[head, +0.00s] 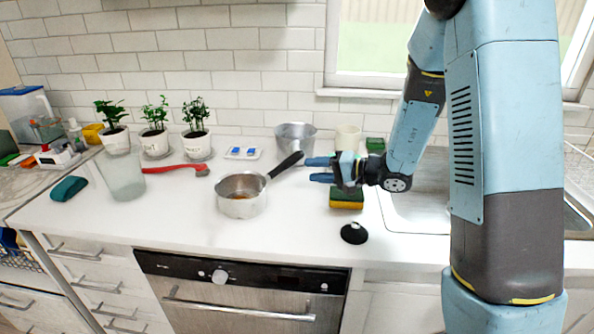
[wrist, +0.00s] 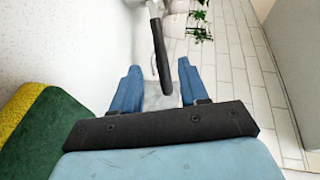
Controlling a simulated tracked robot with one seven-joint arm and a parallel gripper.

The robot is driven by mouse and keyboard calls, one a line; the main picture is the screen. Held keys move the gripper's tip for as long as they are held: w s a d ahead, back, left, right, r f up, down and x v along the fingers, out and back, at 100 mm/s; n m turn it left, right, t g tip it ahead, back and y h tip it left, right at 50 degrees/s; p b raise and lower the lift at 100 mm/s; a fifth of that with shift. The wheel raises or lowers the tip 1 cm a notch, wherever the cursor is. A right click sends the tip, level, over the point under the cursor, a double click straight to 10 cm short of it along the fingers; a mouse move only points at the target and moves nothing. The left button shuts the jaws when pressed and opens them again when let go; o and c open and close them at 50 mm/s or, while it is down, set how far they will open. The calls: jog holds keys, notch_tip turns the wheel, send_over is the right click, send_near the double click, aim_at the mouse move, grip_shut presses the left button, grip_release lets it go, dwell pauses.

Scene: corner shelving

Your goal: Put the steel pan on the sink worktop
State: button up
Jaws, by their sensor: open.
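The steel pan (head: 243,193) stands upright on the white worktop (head: 290,235), with its black handle (head: 286,165) pointing up and to the right. My gripper (head: 314,169) is open and empty, to the right of the handle's end, with its fingers pointing left. In the wrist view the handle (wrist: 160,58) runs down toward the space between my two blue fingertips (wrist: 158,72). I cannot tell whether its end lies between them. The pan body is mostly cut off in that view. The sink (head: 415,205) is on the right, partly behind my arm.
A green and yellow sponge (head: 346,198) lies just below my gripper, and a black stopper (head: 354,233) lies in front of it. A steel pot (head: 295,137) and a cream cup (head: 347,138) stand behind. A red tool (head: 175,169), a glass vase (head: 123,175) and potted plants are left.

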jog(key=shift+v, duration=1.4)
jog(key=s+d+r+n+g+h, duration=0.1)
jog(key=s+r+n+g+h, duration=0.15)
jog(key=s+r, duration=0.4)
jog(key=s+d+r+n+g+h, duration=0.1)
jog(key=s+d+r+g, duration=0.15)
jog(key=s, duration=0.65)
jog(key=s+d+r+t+h, duration=0.2)
jog(key=s+d+r+h, duration=0.1)
jog(key=s+d+h, duration=0.2)
jog(key=s+d+r+m+t+h, duration=0.1)
jog(key=s+d+r+h, duration=0.3)
jog(key=d, duration=0.5)
jog(key=shift+s+r+t+h, duration=0.2)
jog(key=shift+s+t+h, duration=0.35)
jog(key=shift+t+h, duration=0.35)
jog(key=shift+a, duration=0.1)
